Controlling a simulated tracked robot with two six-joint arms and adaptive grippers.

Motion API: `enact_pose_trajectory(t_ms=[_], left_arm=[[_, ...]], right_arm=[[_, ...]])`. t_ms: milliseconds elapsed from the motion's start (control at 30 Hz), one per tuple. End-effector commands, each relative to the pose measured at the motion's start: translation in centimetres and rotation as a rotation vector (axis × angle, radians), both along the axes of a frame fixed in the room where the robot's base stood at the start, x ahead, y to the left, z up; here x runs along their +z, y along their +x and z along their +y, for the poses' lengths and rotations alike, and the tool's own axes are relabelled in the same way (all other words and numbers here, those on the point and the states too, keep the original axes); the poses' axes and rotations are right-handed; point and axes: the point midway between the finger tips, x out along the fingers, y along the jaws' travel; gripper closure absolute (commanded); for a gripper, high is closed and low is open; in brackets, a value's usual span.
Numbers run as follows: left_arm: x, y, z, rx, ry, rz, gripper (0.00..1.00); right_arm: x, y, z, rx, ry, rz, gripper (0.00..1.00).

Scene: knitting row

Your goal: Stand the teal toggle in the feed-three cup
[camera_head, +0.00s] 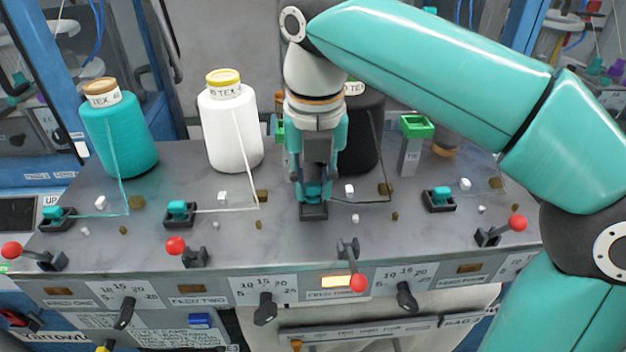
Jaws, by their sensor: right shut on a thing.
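My right gripper (315,187) points straight down over the feed-three cup (313,212), a small dark square holder on the grey deck. It is shut on the teal toggle (314,196), of which only a little teal shows low between the fingers. The toggle is at the cup's mouth; I cannot tell whether it rests on the cup's floor. My left gripper is not in view.
Similar teal toggles sit in dark cups at feed one (52,215), feed two (178,209) and feed four (438,196). Teal (120,135), white (233,130) and black (364,130) yarn cones stand behind. A red-knobbed lever (348,260) is in front; thread runs beside the gripper.

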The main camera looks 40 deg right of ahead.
Motion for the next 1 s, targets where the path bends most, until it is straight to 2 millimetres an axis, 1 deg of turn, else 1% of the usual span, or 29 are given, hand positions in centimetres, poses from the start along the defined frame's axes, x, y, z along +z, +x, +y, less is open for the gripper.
enact_pose_trajectory(t_ms=[700, 1000], left_arm=[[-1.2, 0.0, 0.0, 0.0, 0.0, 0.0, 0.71], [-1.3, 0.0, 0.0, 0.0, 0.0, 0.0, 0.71]], right_arm=[[-1.8, 0.0, 0.0, -0.001, 0.001, 0.001, 0.88], [-2.0, 0.0, 0.0, 0.0, 0.0, 0.001, 0.88]])
